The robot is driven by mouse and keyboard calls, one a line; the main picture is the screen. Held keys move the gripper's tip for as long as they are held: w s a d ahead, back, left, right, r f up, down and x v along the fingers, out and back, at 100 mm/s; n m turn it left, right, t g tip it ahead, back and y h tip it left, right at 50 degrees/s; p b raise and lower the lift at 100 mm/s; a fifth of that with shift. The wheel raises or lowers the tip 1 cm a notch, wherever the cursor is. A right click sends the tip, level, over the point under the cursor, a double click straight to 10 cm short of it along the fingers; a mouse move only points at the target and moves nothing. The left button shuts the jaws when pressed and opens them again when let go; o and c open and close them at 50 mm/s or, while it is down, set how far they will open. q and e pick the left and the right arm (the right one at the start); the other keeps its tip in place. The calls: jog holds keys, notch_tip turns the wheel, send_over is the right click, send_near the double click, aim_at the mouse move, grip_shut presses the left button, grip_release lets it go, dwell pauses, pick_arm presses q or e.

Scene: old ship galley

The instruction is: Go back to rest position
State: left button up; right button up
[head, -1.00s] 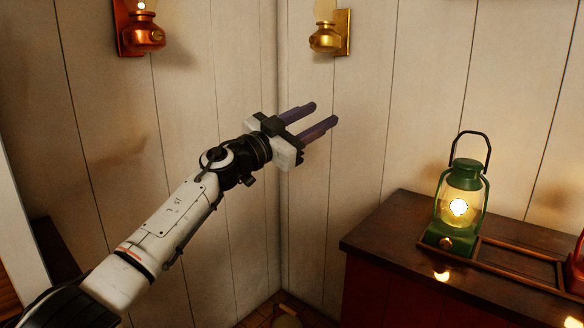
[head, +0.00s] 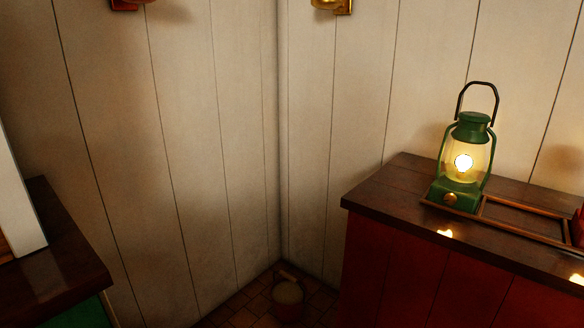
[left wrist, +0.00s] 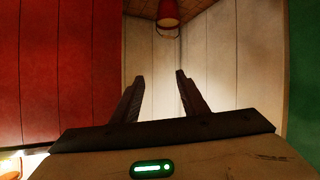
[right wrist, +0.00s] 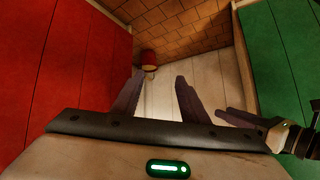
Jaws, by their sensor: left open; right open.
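Neither gripper shows in the head view now. In the left wrist view my left gripper (left wrist: 160,92) has its two dark fingers apart with nothing between them. In the right wrist view my right gripper (right wrist: 160,88) also has its fingers apart and empty. Another dark finger-like part, likely of my other gripper, shows at the right of that view (right wrist: 238,117). A lit green lantern (head: 465,165) stands upright on the dark wooden top of the red cabinet (head: 395,200), away from both grippers.
A bucket (head: 288,298) stands on the tiled floor in the corner; it shows red in the left wrist view (left wrist: 168,14). A second dark counter (head: 60,262) over a green front is at the left. Wall lamps (head: 333,5) hang at the top.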

pick_arm(q)
jog(key=s+a+f+g+b, duration=0.1)
jog(key=s+f+g, duration=0.1)
jog(key=s, duration=0.4)
jog(key=s+a+f+g, duration=0.1)
jog(key=s+f, duration=0.1)
jog(key=s, duration=0.4)
notch_tip(320, 180, up, 8)
jog(key=s+m+g+p, duration=0.1)
jog(key=p, duration=1.3)
jog(key=shift+s+a+r+y+p, duration=0.15)
jog(key=shift+s+a+y+p, duration=0.25)
pick_arm(e)
notch_tip(320, 180, up, 8)
jog(key=d, duration=0.1)
jog(key=shift+s+g+h, duration=0.15)
jog(key=shift+g+h, duration=0.15)
jog(key=shift+d, duration=0.1)
